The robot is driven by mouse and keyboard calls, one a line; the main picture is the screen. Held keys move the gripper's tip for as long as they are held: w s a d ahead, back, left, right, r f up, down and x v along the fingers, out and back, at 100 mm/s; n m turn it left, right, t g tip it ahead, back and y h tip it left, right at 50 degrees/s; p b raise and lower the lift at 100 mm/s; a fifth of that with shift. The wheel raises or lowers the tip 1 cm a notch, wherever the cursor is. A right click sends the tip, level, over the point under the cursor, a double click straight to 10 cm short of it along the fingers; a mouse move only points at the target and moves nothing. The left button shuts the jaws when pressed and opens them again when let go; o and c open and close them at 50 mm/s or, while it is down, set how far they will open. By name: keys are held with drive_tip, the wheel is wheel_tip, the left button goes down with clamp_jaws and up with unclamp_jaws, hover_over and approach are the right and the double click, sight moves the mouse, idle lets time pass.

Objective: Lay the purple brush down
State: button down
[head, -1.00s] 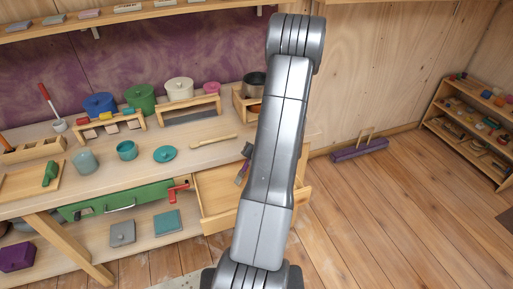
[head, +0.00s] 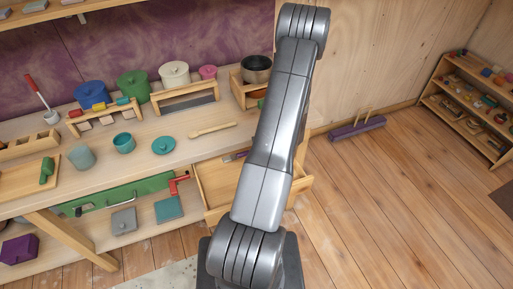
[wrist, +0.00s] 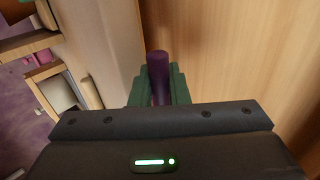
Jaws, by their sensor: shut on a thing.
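The purple brush (wrist: 159,68) shows in the wrist view as a dark purple, rounded handle standing between the green fingers of my gripper (wrist: 157,88). My gripper is shut on it. The brush's other end is hidden. In the head view a small purple piece, seemingly the brush (head: 235,156), shows left of my arm, over the open wooden drawer (head: 214,190). My gripper is hidden behind my arm there. I cannot tell whether the brush touches anything.
The workbench (head: 105,168) holds pots, cups, a teal lid (head: 163,145) and a wooden rolling pin (head: 212,130). A long purple block with two uprights (head: 357,129) lies on the floor by the wall. A shelf (head: 470,110) stands right. Floor between is clear.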

drive_tip(key=shift+f+b, duration=1.85)
drive_tip(key=shift+f, duration=0.8)
drive_tip(key=c, duration=1.3)
unclamp_jaws()
drive_tip(key=shift+r, duration=0.1)
drive_tip(key=v, duration=1.3)
drive_tip(key=shift+s+d+r, duration=0.15)
drive_tip(key=shift+s+r, duration=0.05)
drive_tip(key=shift+r, duration=0.05)
